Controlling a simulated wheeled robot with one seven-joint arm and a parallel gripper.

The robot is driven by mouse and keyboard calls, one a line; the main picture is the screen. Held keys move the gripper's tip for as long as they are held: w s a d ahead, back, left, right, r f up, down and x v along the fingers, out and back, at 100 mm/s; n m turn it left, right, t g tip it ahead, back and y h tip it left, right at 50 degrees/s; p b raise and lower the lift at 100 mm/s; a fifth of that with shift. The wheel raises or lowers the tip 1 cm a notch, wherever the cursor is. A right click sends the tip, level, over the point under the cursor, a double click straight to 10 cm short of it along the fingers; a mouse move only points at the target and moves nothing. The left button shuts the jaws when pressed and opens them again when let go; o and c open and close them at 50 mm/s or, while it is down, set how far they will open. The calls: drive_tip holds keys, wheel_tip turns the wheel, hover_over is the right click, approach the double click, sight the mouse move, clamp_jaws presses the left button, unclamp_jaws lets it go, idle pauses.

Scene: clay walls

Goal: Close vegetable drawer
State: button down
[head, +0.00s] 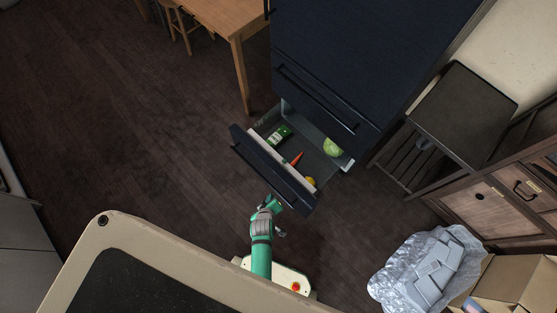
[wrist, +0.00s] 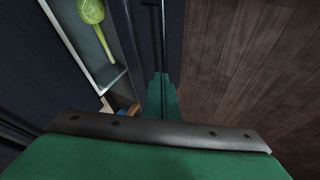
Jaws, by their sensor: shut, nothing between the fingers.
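The vegetable drawer (head: 272,170) is the low drawer of the dark blue fridge (head: 345,55). It is pulled well out, with a dark front panel. Inside lie a green-labelled item (head: 279,135), a carrot (head: 296,159), a green cabbage-like vegetable (head: 333,147) and a small orange item (head: 310,181). My green gripper (head: 274,202) is at the outer side of the drawer front, near its right part. In the wrist view, the shut fingers (wrist: 161,88) are close to the dark front panel (wrist: 148,35). I cannot tell whether they touch it. The drawer inside (wrist: 108,72) shows at left.
A wooden table (head: 228,18) and stool (head: 180,25) stand at the back left. A dark side table (head: 462,105) and a wooden cabinet (head: 490,205) are at right. A silver wrapped bundle (head: 425,270) and a cardboard box (head: 515,280) lie at lower right. The floor left of the drawer is clear.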

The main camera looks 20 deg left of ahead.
approach(279, 180)
wheel_tip(279, 180, down, 4)
drive_tip(key=s+a, duration=0.1)
drive_tip(key=a, duration=0.1)
drive_tip(key=shift+w+d+r, duration=0.1)
drive_tip(key=shift+w+d, duration=0.15)
drive_tip(key=shift+w, duration=0.25)
drive_tip(key=shift+w+d+r, duration=0.1)
drive_tip(key=shift+w+d, duration=0.15)
drive_tip(key=shift+w, duration=0.25)
drive_tip(key=shift+w+d, duration=0.3)
drive_tip(key=shift+w, duration=0.35)
drive_tip(key=shift+w, duration=0.1)
